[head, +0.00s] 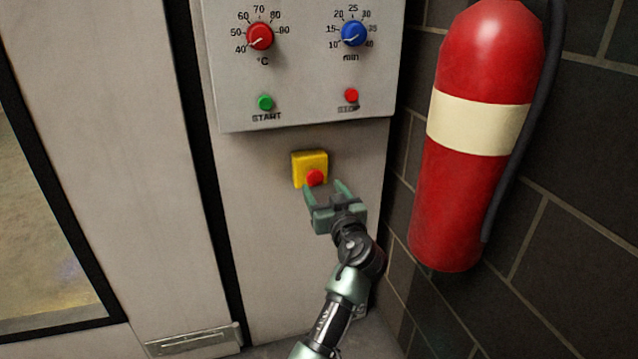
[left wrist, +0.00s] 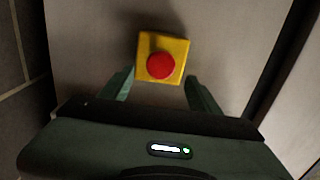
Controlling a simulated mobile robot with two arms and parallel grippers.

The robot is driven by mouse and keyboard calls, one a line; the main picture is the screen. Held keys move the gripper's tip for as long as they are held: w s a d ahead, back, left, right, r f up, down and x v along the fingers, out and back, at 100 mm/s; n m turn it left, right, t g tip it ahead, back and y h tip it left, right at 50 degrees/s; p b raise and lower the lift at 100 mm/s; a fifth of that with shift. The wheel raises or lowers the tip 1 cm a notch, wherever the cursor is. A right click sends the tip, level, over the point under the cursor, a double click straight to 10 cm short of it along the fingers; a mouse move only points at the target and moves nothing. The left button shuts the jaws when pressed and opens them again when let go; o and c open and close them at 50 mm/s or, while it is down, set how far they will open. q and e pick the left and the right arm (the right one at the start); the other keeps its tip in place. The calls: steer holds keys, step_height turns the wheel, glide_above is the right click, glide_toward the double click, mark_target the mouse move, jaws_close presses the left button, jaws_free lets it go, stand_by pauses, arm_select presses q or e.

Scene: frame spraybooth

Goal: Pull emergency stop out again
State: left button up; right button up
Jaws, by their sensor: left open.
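The emergency stop is a red round button (head: 315,177) on a yellow square box (head: 301,160), fixed to the grey cabinet front below the control panel. In the left wrist view, the red button (left wrist: 160,66) and yellow box (left wrist: 177,46) lie ahead, roughly centred between my fingers. My left gripper (head: 326,187) is open and empty, just in front of and slightly below the button. In the left wrist view, its two green fingers (left wrist: 160,88) stand apart, their tips near the lower edge of the box. I cannot tell whether they touch it. My right gripper is not in view.
Above is a panel (head: 304,74) with a red temperature dial (head: 260,36), blue minutes dial (head: 354,34), green START button (head: 265,103) and red STOP button (head: 351,95). A fire extinguisher (head: 455,190) hangs on the dark brick wall at right. Left is a windowed door (head: 120,150).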

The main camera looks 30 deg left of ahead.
arm_select(q)
steer(key=v, duration=0.3)
stand_by(0.5)
